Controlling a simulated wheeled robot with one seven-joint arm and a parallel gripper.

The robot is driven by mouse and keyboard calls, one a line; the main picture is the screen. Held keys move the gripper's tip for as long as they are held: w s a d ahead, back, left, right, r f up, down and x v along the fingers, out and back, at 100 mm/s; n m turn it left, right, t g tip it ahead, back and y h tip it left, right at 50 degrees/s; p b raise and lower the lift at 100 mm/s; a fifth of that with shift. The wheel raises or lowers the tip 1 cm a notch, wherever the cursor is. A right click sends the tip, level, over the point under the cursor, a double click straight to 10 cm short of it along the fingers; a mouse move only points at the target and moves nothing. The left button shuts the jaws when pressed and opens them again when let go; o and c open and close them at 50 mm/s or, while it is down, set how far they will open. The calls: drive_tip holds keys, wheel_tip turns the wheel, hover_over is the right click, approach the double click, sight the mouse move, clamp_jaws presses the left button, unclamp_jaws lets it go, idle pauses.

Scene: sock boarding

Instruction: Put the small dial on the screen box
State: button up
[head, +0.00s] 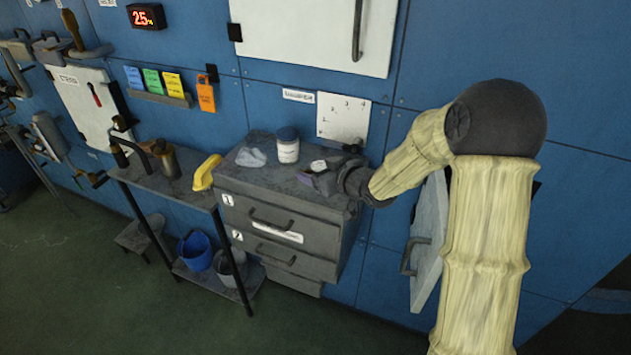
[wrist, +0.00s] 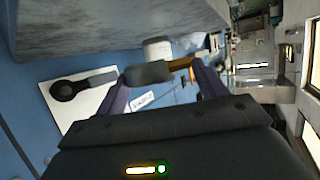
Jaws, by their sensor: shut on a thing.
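My gripper (wrist: 160,80) is shut on a dark grey rounded piece (wrist: 148,74) with a brass-coloured end, which lies across between the two fingers. I cannot tell whether this piece is the small dial. In the head view, my gripper (head: 322,180) is over the right part of the grey cabinet's top, and what it holds is too small to make out. A small pale round patch (head: 318,166) shows beside it. A black box with a lit red "25" display (head: 146,16), perhaps the screen box, is high on the blue wall at the upper left, far from my gripper.
The grey drawer cabinet (head: 290,222) carries a white jar (head: 287,148) and a grey cloth (head: 251,157). Left of it, a dark bench (head: 150,178) holds a yellow object (head: 206,172). A white board (head: 342,116) hangs behind the cabinet. Floor in front is clear.

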drive_tip(key=shift+f, duration=0.2)
wheel_tip(320, 180, down, 3)
drive_tip(key=shift+w+f, duration=0.25)
drive_tip(key=shift+f, duration=0.1)
drive_tip(key=shift+s+a, duration=0.2)
drive_tip(key=shift+f, duration=0.1)
drive_tip(key=o, duration=1)
drive_tip(key=shift+d, duration=0.3)
drive_tip(key=shift+s, duration=0.1)
drive_tip(key=shift+a, duration=0.1)
